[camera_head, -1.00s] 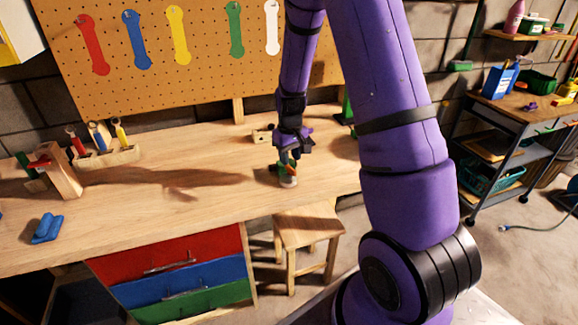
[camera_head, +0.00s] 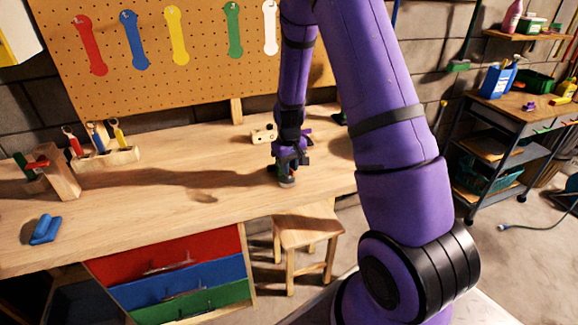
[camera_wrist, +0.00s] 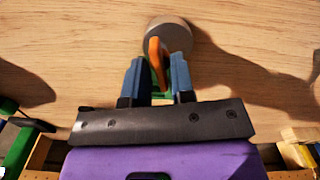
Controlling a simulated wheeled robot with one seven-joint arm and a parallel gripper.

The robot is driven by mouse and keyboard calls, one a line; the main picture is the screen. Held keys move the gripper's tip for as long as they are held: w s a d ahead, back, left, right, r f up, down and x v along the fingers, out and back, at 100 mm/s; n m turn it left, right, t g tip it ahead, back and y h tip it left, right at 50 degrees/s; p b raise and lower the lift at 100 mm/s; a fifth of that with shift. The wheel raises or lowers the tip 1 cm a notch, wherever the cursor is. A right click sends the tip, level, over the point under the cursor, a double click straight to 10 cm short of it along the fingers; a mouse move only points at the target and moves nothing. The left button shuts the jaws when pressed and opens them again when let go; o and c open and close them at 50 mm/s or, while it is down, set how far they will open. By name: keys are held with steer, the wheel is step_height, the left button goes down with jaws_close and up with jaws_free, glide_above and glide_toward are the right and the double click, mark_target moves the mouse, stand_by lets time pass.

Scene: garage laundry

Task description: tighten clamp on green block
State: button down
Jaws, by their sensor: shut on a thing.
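My gripper (camera_head: 288,160) is low over the workbench, right of its middle. In the wrist view its two blue-grey fingers (camera_wrist: 158,68) are closed around an upright orange piece (camera_wrist: 156,50), which looks like the clamp's handle. A green part (camera_wrist: 161,97), likely the green block, shows below it between the fingers, mostly hidden. A round grey base (camera_wrist: 178,36) lies just beyond the fingertips. In the head view the base (camera_head: 287,183) rests on the bench and my gripper hides most of the rest. I cannot tell how tight the clamp is.
A wooden stand with red and green parts (camera_head: 62,175) and a tool rack (camera_head: 108,158) stand at the bench's left. A blue piece (camera_head: 45,229) lies at front left. A small wooden block (camera_head: 263,135) sits just behind my gripper. The bench middle is clear.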

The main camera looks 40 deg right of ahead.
steer(key=shift+m, duration=2.8)
steer(key=c, duration=1.2)
jaws_free()
steer(key=shift+r, duration=0.15)
step_height(320, 180, up, 11)
steer(key=shift+f, duration=0.2)
